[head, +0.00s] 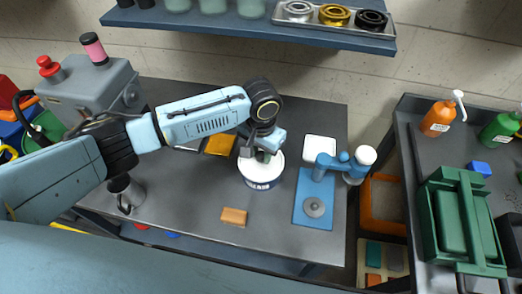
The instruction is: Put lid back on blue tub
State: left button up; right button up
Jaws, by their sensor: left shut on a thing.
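The blue tub (262,186) stands on the middle of the grey bench; a strip of its dark blue side shows at the front. A round white lid (252,173) covers its top from this angle. I cannot tell whether the lid rests flat on the rim or sits slightly above it. My left gripper (262,153) points down over the lid and is shut on its middle, where the fingers hide most of the grip. My right gripper is not in view.
A blue stand (313,205) with a grey disc is close right of the tub, near a white square piece (320,148). An orange block (234,217) lies in front, a yellow-orange piece (219,145) behind left. A metal mug (124,193) stands left. A shelf (230,22) hangs above.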

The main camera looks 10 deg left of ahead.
pick_arm(q)
jog(key=shift+p, duration=0.45)
dwell(0.4)
jog(key=o, duration=1.5)
jog(key=shift+r, duration=0.1)
notch_tip(320, 180, up, 5)
jog(key=p, duration=0.5)
jog(key=shift+f+p, duration=0.2)
jog(key=shift+p, duration=0.2)
jog(key=shift+r+p, duration=0.5)
jog(key=shift+r, duration=0.65)
